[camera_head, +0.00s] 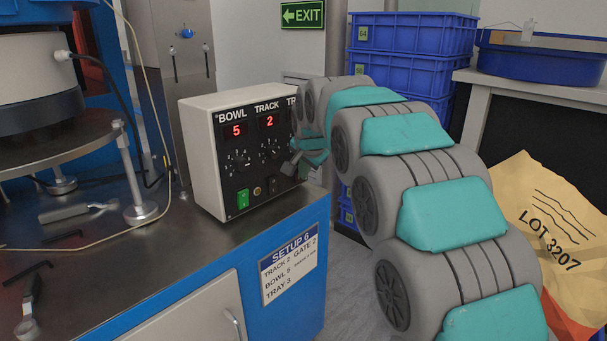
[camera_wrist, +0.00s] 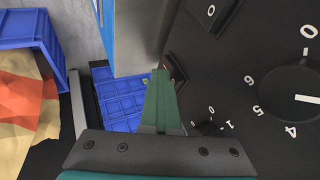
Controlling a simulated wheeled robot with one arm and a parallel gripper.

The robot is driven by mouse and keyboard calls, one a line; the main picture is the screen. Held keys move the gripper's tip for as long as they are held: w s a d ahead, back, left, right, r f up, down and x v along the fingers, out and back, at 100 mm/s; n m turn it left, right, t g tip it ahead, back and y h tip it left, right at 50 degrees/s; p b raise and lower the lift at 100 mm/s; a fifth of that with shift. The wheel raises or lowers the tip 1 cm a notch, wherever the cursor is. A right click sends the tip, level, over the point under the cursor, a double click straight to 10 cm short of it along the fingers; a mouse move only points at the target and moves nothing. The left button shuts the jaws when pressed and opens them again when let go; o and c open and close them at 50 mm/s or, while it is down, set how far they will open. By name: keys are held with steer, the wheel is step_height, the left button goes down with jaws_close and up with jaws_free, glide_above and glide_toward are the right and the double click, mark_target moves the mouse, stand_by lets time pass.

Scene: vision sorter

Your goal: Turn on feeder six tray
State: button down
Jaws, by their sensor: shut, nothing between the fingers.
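The feeder control box (camera_head: 206,150) has a black front panel with red displays reading 5 under BOWL and 2 under TRACK. A third column, lettered "TR", is mostly hidden behind my arm. The rocker under BOWL (camera_head: 243,198) is lit green; the rocker under TRACK (camera_head: 274,186) is dark. My gripper (camera_head: 291,164) is shut and empty, close to the panel's right part; contact cannot be told. In the wrist view its green fingers (camera_wrist: 163,88) are together beside the panel. A dial (camera_wrist: 292,96) and a dark rocker marked O (camera_wrist: 212,20) show there.
A SETUP 6 card (camera_head: 289,264) on the blue cabinet lists TRACK 2, GATE 2, BOWL 5 and TRAY 3. The bowl feeder (camera_head: 40,80) stands left, with loose tools on the metal top. Blue crates (camera_head: 410,75) and a LOT 3207 sack (camera_head: 545,225) are right.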

steer(key=shift+r, duration=0.3)
steer(key=shift+s+d, duration=0.3)
steer(key=d+f+b+v, duration=0.1)
steer(key=d+v, duration=0.1)
steer(key=v, duration=0.9)
steer(key=shift+s+r+b, duration=0.3)
steer(key=shift+s+r, duration=0.05)
steer(key=shift+s, duration=0.2)
steer(key=shift+f, duration=0.1)
steer(key=f+b, duration=0.1)
steer(key=b, duration=0.8)
steer(key=shift+s+d+f+b, duration=0.1)
steer(key=shift+s+f+b, duration=0.05)
steer(key=shift+b, duration=0.2)
steer(key=shift+f, duration=0.1)
